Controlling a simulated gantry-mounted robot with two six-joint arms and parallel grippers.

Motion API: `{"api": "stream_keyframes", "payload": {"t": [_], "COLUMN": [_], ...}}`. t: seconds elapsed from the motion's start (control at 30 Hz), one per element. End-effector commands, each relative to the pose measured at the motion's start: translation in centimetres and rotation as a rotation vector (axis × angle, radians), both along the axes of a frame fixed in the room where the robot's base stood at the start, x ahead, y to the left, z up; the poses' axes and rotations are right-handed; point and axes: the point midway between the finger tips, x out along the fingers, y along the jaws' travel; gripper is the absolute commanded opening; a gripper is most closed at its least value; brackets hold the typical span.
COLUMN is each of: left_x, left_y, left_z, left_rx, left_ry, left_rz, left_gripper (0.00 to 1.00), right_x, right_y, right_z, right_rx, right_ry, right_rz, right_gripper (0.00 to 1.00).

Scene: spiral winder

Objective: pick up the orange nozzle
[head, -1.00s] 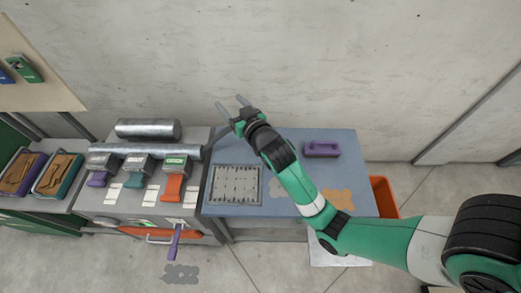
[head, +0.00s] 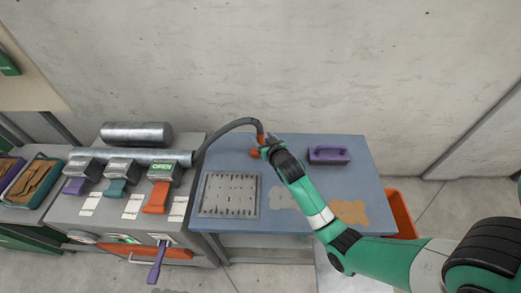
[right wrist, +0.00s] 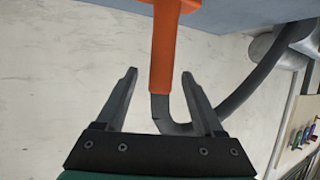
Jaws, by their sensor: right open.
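The orange nozzle (head: 260,129) is on the end of a grey hose (head: 226,130) that arches from the metal pipe over the back left of the blue table. In the right wrist view the nozzle's orange grip (right wrist: 163,50) reaches down between the two fingers, with grey hose below it. My right gripper (right wrist: 160,73) is open, a finger on each side of the nozzle with gaps showing. In the head view the gripper (head: 264,149) is at the nozzle, its fingers mostly hidden. My left gripper is not in view.
The blue table (head: 310,205) holds a slotted grey plate (head: 230,195) and a purple handled block (head: 329,155). Left of it is a bench with purple, teal and orange levers (head: 156,197); the orange one's label reads OPEN. An orange bin (head: 402,212) stands right of the table.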

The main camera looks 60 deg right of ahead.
Motion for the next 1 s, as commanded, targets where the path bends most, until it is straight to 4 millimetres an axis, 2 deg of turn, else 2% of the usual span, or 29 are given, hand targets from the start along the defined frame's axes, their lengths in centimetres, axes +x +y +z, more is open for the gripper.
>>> {"api": "stream_keyframes", "payload": {"t": [0.13, 0.37, 0.63, 0.67, 1.0], "left_x": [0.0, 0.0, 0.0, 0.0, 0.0], "left_y": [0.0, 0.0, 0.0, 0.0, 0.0], "left_z": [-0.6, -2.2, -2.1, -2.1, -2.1], "left_rx": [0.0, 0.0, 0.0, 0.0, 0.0], "left_ry": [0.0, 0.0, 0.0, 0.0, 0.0], "left_rz": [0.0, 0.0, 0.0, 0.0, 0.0], "left_gripper": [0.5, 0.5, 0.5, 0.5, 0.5], "right_x": [0.8, 3.4, 3.7, 3.7, 3.7], "right_y": [-0.6, -2.9, -3.3, -3.3, -3.2], "right_z": [-0.3, -1.6, -1.6, -1.5, -1.6], "right_rx": [-0.001, -0.001, -0.001, -0.001, 0.0], "right_ry": [-0.001, -0.002, -0.002, -0.002, -0.001], "right_rz": [0.0, 0.001, 0.001, 0.001, 0.001], "right_gripper": [0.7, 0.7, 0.7, 0.66, 0.05]}}
